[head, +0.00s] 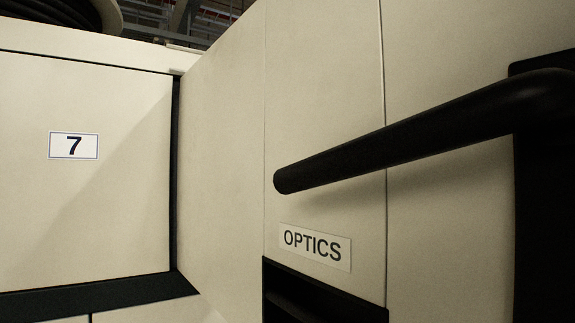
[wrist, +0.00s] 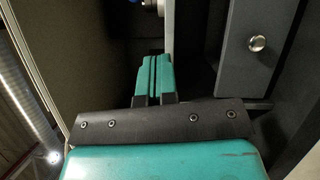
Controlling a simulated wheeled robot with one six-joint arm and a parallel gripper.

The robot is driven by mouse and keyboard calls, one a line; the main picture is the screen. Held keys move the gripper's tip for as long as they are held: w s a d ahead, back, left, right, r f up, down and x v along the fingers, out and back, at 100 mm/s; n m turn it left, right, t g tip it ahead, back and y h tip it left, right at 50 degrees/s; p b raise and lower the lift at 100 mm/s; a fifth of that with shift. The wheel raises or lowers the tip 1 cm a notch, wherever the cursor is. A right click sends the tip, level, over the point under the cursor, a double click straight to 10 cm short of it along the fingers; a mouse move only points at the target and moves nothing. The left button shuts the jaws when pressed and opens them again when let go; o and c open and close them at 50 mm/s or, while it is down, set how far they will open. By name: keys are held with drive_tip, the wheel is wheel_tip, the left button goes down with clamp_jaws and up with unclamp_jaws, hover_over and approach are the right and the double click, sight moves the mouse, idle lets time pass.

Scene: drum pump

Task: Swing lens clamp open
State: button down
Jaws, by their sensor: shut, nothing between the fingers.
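My gripper (wrist: 157,62) shows in the wrist view, with its two teal fingers pressed together and nothing between them. It points into a dark, narrow space between a pale panel on the left and grey parts on the right. A small silver and blue part (wrist: 151,6) is cut off by the top edge, beyond the fingertips and apart from them in the picture. I cannot tell whether it belongs to the lens clamp. No lens clamp is clearly recognisable in either view. My gripper is not in the head view.
A grey box front with a round metal knob (wrist: 257,43) stands right of my fingers. A light upright edge (wrist: 168,25) is close beside them. The head view shows cream cabinet panels, a black bar (head: 400,140), an OPTICS label (head: 315,246) and a 7 label (head: 74,145).

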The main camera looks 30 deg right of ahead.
drive_tip(key=shift+a+r+t, duration=0.5)
drive_tip(key=shift+a+r, duration=0.4)
drive_tip(key=shift+r, duration=0.25)
drive_tip(key=p+x, duration=0.2)
drive_tip(key=x, duration=0.2)
drive_tip(key=d+p+x, duration=0.1)
drive_tip(key=p+x, duration=0.2)
drive_tip(key=x, duration=0.1)
drive_tip(key=s+d+p+x, duration=0.1)
drive_tip(key=p+x, duration=0.2)
drive_tip(key=x, duration=0.1)
drive_tip(key=shift+w+d+r, duration=0.2)
drive_tip(key=shift+w+d, duration=0.05)
drive_tip(key=shift+d, duration=0.05)
drive_tip(key=shift+w+d, duration=0.1)
drive_tip(key=shift+d, duration=0.1)
drive_tip(key=shift+f, duration=0.1)
